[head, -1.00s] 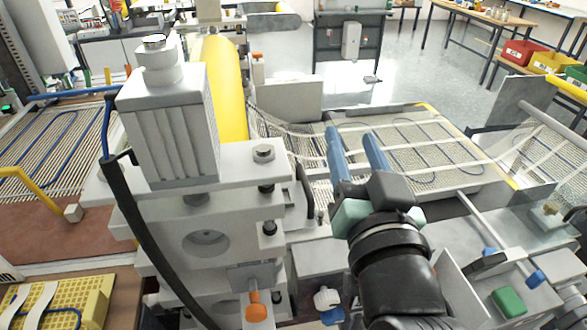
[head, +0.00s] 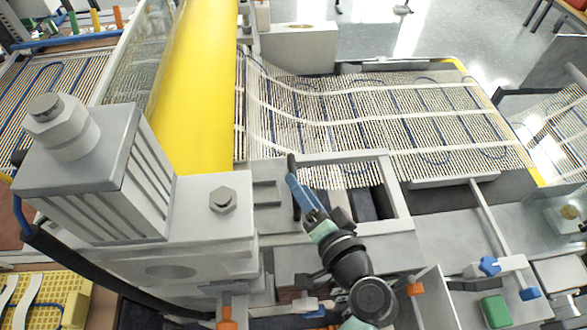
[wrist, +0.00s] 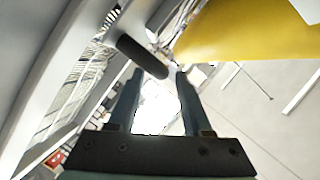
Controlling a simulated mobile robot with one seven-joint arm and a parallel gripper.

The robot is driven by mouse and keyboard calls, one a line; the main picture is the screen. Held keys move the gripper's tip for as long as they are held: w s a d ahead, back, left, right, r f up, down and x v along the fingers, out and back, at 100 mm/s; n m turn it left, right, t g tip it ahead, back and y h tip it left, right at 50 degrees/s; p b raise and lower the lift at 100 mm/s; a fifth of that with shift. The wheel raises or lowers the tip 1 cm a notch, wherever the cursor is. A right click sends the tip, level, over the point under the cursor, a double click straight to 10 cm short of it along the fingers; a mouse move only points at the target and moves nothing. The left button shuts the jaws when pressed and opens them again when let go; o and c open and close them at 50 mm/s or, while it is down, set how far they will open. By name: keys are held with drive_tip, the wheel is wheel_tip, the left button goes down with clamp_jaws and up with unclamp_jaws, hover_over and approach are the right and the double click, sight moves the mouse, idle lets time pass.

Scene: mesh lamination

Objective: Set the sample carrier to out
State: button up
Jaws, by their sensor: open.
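A dark bar handle (head: 292,168) stands at the left end of a pale frame with a rectangular opening (head: 400,200), beside the yellow roller. I cannot tell for sure whether this frame is the sample carrier. My gripper (head: 296,186) has blue fingers and is at the handle, partly overlapping it in the head view. In the wrist view my gripper (wrist: 159,73) is open and empty, fingers apart. The dark rounded handle (wrist: 140,55) lies just beyond the fingertips, its lower end showing between them. Contact cannot be told.
The large yellow roller (head: 205,90) and grey finned motor block (head: 95,180) stand left of my gripper. A striped mesh web (head: 340,115) runs behind it. Orange (head: 415,289) and blue (head: 489,266) knobs lie to the right. Open floor shows at the back.

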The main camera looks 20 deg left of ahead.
drive_tip(key=shift+p+x, duration=0.35)
drive_tip(key=shift+x, duration=1.9)
drive_tip(key=shift+d, duration=0.1)
drive_tip(key=shift+c, duration=0.2)
clamp_jaws()
